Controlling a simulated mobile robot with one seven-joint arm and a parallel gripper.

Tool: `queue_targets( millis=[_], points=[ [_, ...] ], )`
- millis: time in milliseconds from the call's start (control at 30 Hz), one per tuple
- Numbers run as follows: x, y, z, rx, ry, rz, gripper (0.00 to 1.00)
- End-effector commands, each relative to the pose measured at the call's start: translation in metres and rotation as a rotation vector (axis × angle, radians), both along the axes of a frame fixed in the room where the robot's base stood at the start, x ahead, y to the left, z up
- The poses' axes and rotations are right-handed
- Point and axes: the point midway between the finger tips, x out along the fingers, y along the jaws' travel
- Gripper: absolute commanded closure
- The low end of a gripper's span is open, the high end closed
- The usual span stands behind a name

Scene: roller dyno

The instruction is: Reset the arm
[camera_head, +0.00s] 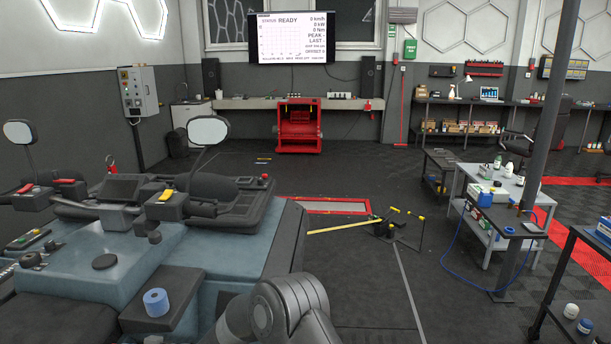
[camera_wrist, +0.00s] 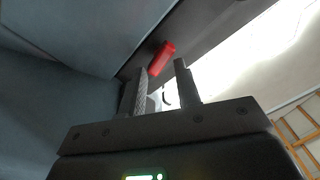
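My arm (camera_head: 280,308) shows at the bottom middle of the head view, in front of the blue-grey vehicle body. My gripper is not visible in the head view. In the wrist view my gripper (camera_wrist: 161,72) has its two fingers apart with a clear gap and nothing held between them. A small red cylindrical part (camera_wrist: 163,58) lies beyond the fingertips, beside a dark edge of a blue-grey surface. I cannot tell how far it is from the fingers.
The blue-grey vehicle (camera_head: 100,255) with mirrors fills the left. A grey cart (camera_head: 508,188) with bottles and a dark post (camera_head: 548,120) stand at right. A yellow bar (camera_head: 345,227) crosses the floor. Open dark floor lies between.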

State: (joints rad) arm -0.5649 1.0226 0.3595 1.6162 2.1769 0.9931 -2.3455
Motion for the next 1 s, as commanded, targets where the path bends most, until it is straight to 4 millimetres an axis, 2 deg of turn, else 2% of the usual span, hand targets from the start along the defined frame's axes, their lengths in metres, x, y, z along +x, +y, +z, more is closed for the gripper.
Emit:
queue_targets(
  millis=[33,300,1000],
  points=[
    [-0.0063,0.023,0.0089,0.014,-0.001,0.003,0.65],
    [-0.007,0.0239,0.0079,0.013,0.094,0.002,0.65],
    [-0.0107,0.0213,0.0029,0.002,0.114,0.015,0.65]
  ],
)
